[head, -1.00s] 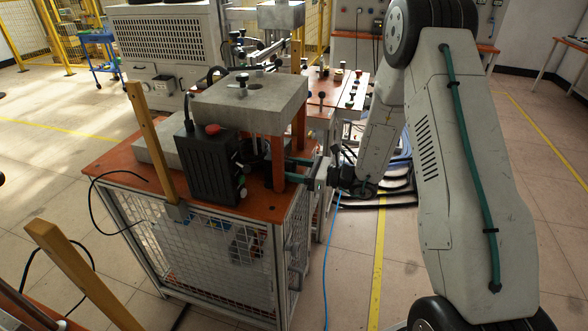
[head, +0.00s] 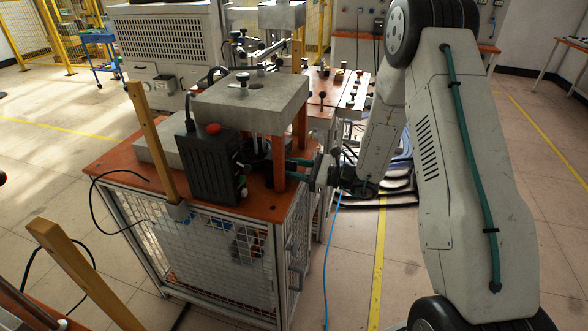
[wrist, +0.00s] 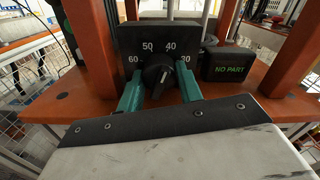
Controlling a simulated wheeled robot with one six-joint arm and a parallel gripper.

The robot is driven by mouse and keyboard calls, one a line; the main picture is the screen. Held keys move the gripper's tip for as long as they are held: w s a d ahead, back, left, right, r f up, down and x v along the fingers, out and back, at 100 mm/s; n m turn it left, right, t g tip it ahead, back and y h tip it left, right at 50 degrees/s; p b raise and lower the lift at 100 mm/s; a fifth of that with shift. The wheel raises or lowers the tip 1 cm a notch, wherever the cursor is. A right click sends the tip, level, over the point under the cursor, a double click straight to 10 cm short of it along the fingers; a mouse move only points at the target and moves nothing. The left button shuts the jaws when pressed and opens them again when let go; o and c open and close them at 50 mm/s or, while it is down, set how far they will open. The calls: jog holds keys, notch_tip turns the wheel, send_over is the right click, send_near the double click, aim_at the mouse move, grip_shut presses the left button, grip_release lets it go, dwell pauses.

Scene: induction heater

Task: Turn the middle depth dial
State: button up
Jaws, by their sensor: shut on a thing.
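The depth dial (wrist: 157,78) is a black round knob on a dark scale plate (wrist: 128,41) with the numbers 60, 50, 40 and 30. Its white mark seems to point up and slightly right, below the gap between 50 and 40. My gripper (wrist: 159,72) has its two teal fingers on the left and right sides of the dial and is shut on it. In the head view my gripper (head: 299,168) reaches in at the right side of the orange-topped cart, between orange posts (head: 279,163). The dial itself is hidden there.
A black box reading NO PART (wrist: 228,65) stands close to the right of the dial. Orange posts flank the space, and a grey block (head: 250,103) lies above.

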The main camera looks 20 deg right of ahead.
jog(key=shift+n, duration=1.6)
jog(key=o, duration=1)
jog(key=shift+d, duration=0.15)
